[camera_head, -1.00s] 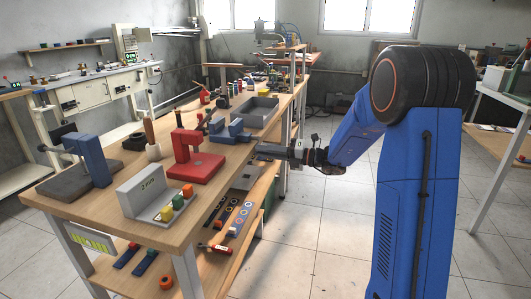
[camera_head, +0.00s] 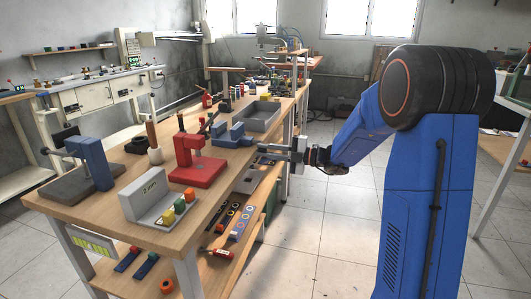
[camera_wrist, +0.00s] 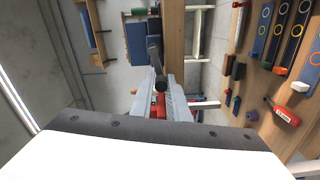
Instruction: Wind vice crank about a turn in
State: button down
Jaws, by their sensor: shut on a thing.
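The blue vice (camera_head: 230,136) sits near the right edge of the workbench, with its front facing my arm. My gripper (camera_head: 262,149) reaches in from the right beside the vice, at the bench edge. In the wrist view my gripper (camera_wrist: 160,94) has its two grey fingers close together on the dark crank (camera_wrist: 154,52) of the vice. The vice's blue body shows just beyond the crank in the wrist view (camera_wrist: 137,42). The fingers hide part of the crank. In the head view the crank is too small to make out.
A red press (camera_head: 197,160), a grey block with coloured buttons (camera_head: 147,192) and a blue clamp stand (camera_head: 92,163) stand left of the vice. A lower shelf holds several tools. The floor right of the bench is clear.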

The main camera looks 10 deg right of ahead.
jog(key=shift+d, duration=0.1)
dwell(0.3)
jog(key=c, duration=1.7)
grip_release()
jog(key=shift+c, duration=0.2)
jog(key=shift+d, duration=0.1)
jog(key=v, duration=1.7)
jog(key=shift+s+d, duration=0.1)
